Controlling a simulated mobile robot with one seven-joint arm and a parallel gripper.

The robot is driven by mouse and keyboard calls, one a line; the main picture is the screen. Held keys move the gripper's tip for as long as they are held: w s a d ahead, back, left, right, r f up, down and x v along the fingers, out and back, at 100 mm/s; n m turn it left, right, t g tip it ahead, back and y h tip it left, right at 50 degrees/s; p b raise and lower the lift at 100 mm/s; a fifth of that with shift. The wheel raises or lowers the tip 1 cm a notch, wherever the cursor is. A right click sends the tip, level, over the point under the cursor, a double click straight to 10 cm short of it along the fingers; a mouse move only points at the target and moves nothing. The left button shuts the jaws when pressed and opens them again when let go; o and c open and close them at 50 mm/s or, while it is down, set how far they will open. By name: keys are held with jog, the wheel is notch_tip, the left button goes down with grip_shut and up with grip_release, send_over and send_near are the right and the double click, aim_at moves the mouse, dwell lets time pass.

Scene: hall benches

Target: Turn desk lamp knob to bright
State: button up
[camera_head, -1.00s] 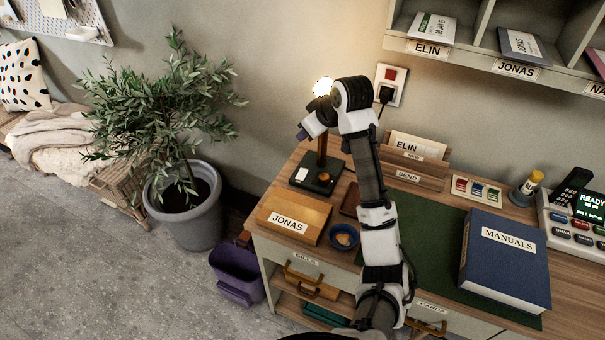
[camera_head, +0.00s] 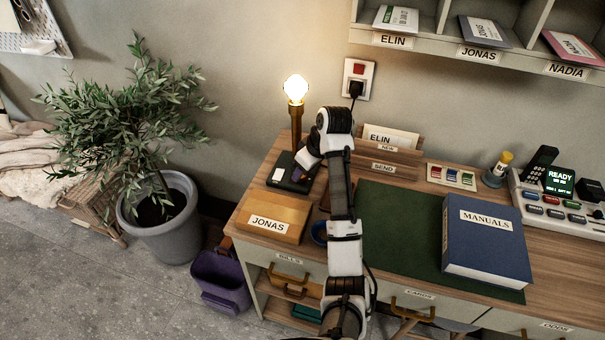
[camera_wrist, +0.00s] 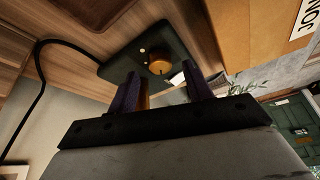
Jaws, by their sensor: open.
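The desk lamp (camera_head: 296,125) stands upright at the desk's back left, its bare bulb (camera_head: 295,89) glowing. Its dark base (camera_head: 283,181) carries a pale plate; in the head view my gripper (camera_head: 303,168) covers the base's right part. In the wrist view, the lamp base (camera_wrist: 124,66) shows a round brass knob (camera_wrist: 159,66) with small pale dots beside it. My gripper (camera_wrist: 160,73) is open, its dark purple fingers either side of the knob in the picture. I cannot tell whether they touch it. The knob's exact setting is unclear.
A wooden JONAS box (camera_head: 275,217) sits close in front of the lamp. A letter rack (camera_head: 385,165) stands behind my arm, and a blue bowl (camera_head: 319,233) is partly hidden by it. The green mat (camera_head: 395,230) has free room left of the blue manual (camera_head: 487,240).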

jog(key=shift+x, duration=1.3)
jog(key=shift+c, duration=0.4)
jog(key=c, duration=0.9)
